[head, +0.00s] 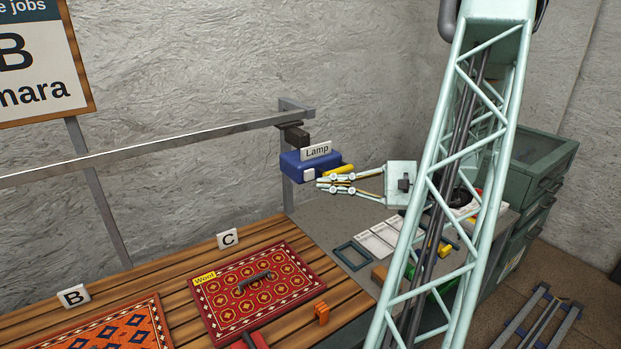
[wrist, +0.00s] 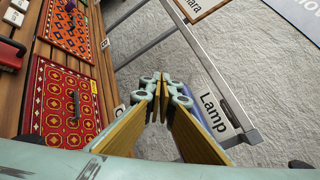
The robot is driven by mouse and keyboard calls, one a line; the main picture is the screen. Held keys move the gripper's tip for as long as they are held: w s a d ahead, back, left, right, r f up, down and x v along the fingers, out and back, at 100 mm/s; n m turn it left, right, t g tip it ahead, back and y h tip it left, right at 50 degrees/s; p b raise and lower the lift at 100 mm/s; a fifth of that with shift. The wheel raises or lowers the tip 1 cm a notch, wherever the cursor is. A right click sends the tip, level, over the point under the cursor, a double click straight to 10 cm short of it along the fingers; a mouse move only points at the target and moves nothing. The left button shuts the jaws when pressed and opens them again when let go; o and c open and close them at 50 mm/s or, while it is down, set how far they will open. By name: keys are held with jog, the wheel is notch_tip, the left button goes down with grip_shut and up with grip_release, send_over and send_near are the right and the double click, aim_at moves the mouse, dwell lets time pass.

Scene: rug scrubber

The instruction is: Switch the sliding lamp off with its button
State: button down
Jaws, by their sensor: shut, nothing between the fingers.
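The blue sliding lamp (head: 291,165) hangs at the right end of the rail, under a white "Lamp" label (head: 317,151). A small pale block, which looks like its button (head: 309,175), sits on its near face. Whether the lamp is lit is unclear.
The metal rail (head: 150,147) runs left along the wall. Below is a slatted wooden table (head: 188,262) with a red rug (head: 258,285) and an orange rug (head: 124,328). A grey bench (head: 325,222) with frames and a green cabinet (head: 530,165) stand right.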

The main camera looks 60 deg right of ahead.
jog(key=shift+s+a+b, duration=0.15)
jog(key=shift+s+a, duration=0.15)
jog(key=shift+s, duration=0.45)
jog(key=shift+s+a+b, duration=0.15)
jog(key=shift+s+a, duration=0.15)
jog(key=shift+s, duration=0.4)
